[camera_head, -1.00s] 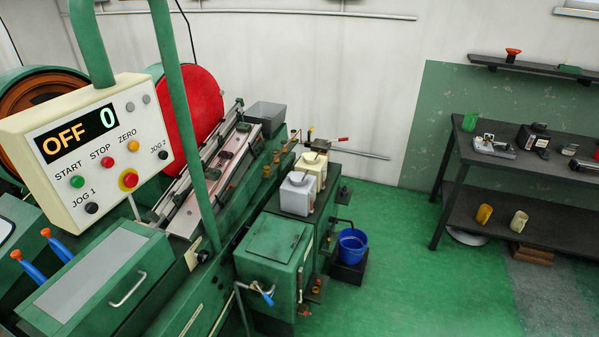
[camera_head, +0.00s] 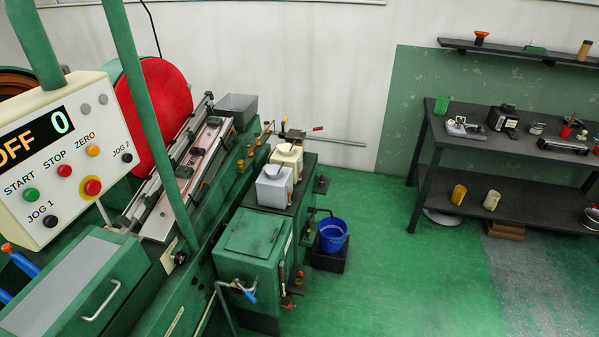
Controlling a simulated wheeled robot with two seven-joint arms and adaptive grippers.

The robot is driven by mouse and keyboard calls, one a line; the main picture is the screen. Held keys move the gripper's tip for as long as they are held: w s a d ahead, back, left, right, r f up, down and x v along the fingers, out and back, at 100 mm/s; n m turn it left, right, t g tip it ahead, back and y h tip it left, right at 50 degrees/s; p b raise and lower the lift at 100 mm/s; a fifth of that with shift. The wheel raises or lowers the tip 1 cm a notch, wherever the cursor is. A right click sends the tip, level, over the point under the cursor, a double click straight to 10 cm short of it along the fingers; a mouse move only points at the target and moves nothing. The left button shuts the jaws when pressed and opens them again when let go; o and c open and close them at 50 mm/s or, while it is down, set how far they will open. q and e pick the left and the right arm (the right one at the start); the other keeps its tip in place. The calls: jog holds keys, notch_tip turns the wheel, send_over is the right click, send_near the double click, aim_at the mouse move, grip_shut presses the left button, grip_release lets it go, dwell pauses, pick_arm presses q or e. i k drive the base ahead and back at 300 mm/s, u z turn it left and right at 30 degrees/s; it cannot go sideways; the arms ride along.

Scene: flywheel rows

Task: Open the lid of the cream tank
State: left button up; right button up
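A cream tank (camera_head: 288,157) stands on the green machine bench, just behind a similar light grey-white tank (camera_head: 273,190). A small cap or lid shows on top of the cream tank; it looks closed, though it is too small to be certain. Neither of my grippers shows in the head view, so their distance from the tank cannot be seen.
A control panel (camera_head: 58,160) reading OFF 0 hangs at the left on a green post. A green box cabinet (camera_head: 248,262) stands in front of the tanks. A blue bucket (camera_head: 333,236) sits to their right. Green floor (camera_head: 400,270) is clear up to the dark workbench (camera_head: 520,150).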

aim_at(285, 148)
jog(key=z, duration=0.4)
jog(key=k, duration=0.45)
jog(key=z, duration=0.9)
jog(key=i, duration=1.9)
jog(key=u, duration=1.7)
jog(key=i, duration=0.85)
jog(key=u, duration=0.85)
